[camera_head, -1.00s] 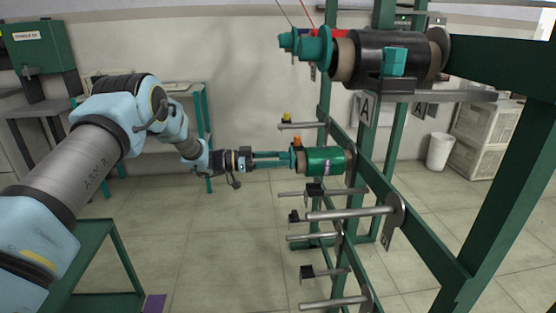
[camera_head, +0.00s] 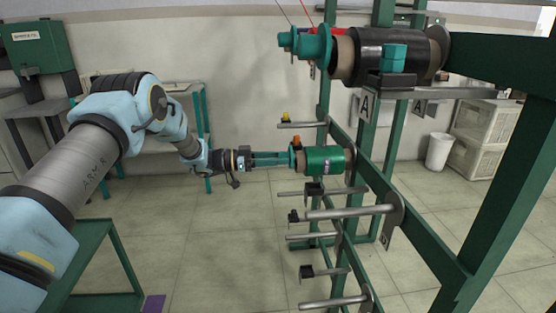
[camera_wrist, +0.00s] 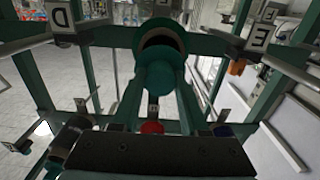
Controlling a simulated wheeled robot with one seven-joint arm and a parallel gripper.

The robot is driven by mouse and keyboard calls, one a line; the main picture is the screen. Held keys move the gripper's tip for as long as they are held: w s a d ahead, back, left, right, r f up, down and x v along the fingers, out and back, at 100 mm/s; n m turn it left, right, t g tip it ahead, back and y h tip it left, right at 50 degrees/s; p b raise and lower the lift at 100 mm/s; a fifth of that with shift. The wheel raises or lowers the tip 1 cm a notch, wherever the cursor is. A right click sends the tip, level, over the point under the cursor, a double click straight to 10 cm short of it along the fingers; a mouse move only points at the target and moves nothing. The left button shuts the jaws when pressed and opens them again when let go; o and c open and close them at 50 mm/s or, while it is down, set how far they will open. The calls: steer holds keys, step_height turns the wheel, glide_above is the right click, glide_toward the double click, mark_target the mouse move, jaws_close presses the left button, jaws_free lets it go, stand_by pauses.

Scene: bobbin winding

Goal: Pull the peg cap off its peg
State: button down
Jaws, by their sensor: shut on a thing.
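The teal stepped peg cap (camera_head: 293,158) sits at the left end of the green bobbin (camera_head: 325,160) on the rack. In the wrist view the round cap (camera_wrist: 160,78) is in the centre, in front of a dark opening with a teal rim. My gripper (camera_head: 288,158) reaches in from the left, its two long teal fingers level and shut on the cap. In the wrist view my gripper (camera_wrist: 160,92) has a finger on each side of the cap's narrow end. The peg inside the bobbin is hidden.
A black bobbin (camera_head: 385,55) with another teal cap (camera_head: 303,43) hangs above, close to the camera. Several bare pegs (camera_head: 350,213) stick out left from the green rack (camera_head: 425,237) below. Open floor (camera_head: 225,240) lies to the left of the rack.

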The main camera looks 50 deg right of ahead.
steer(key=shift+w+a, duration=0.1)
steer(key=shift+v, duration=2.85)
